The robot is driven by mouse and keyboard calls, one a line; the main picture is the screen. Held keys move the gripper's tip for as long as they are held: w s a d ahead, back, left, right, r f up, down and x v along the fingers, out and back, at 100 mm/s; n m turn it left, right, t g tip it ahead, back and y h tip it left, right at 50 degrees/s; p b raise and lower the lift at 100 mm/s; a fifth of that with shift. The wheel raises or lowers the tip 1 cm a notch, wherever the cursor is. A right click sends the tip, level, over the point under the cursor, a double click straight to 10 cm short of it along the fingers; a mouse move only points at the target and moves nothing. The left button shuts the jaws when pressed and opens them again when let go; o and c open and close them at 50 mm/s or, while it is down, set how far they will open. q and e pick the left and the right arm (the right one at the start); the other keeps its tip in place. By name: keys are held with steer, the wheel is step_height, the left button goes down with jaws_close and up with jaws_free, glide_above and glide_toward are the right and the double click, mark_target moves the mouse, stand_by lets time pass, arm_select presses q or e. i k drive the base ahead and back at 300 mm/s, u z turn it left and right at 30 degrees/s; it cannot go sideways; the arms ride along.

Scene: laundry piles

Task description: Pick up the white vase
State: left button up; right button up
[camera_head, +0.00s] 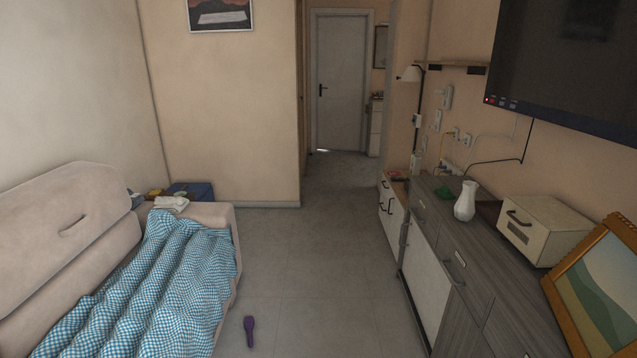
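The white vase (465,201) stands upright on top of the grey wooden sideboard (484,254) on the right. It has a narrow neck and a wider body, and its front and left side show clearly. It stands close to the sideboard's left edge. Neither of my grippers shows in the head view.
A cream box (541,229) and a framed picture (598,290) stand on the sideboard right of the vase. A green item (443,193) lies left of it. A sofa with a checked blanket (150,285) is at left. A purple object (249,331) lies on otherwise clear floor.

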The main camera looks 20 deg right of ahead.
mark_target(464, 208)
steer(key=z, duration=0.35)
steer(key=i, duration=1.3)
steer(key=z, duration=1.8)
steer(key=i, duration=1.05)
steer(key=z, duration=0.9)
